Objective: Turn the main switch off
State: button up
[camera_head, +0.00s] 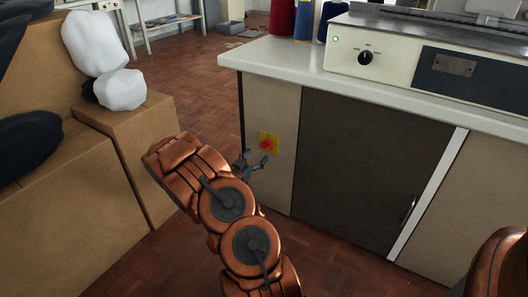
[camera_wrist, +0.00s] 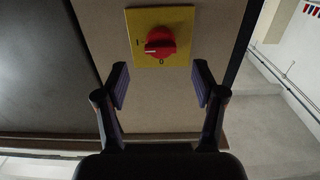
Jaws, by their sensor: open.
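The main switch is a red rotary knob (camera_wrist: 160,41) on a yellow plate (camera_wrist: 180,14), fixed to the pale side panel of the cabinet. In the wrist view its white pointer mark faces left, towards the "I"; an "O" stands below the knob. In the head view the red knob (camera_head: 267,144) is near the cabinet's left end. My gripper (camera_wrist: 161,82) is open and empty. Its two fingers are spread to either side below the knob in the wrist picture, apart from it. In the head view my gripper (camera_head: 250,163) is just left of and below the switch, partly hidden by my arm.
The cabinet (camera_head: 350,150) has a dark door with a handle (camera_head: 408,209). On its white top stand a machine with a black selector knob (camera_head: 366,58) and thread cones (camera_head: 283,18). Cardboard boxes (camera_head: 60,215) with white bundles (camera_head: 95,43) stand left. Floor lies between.

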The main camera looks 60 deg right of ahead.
aim_at(266, 145)
jog(key=d+b, duration=0.2)
jog(key=d, duration=0.4)
jog(key=shift+w+d, duration=0.15)
jog(key=shift+d, duration=0.25)
jog(key=c, duration=1.1)
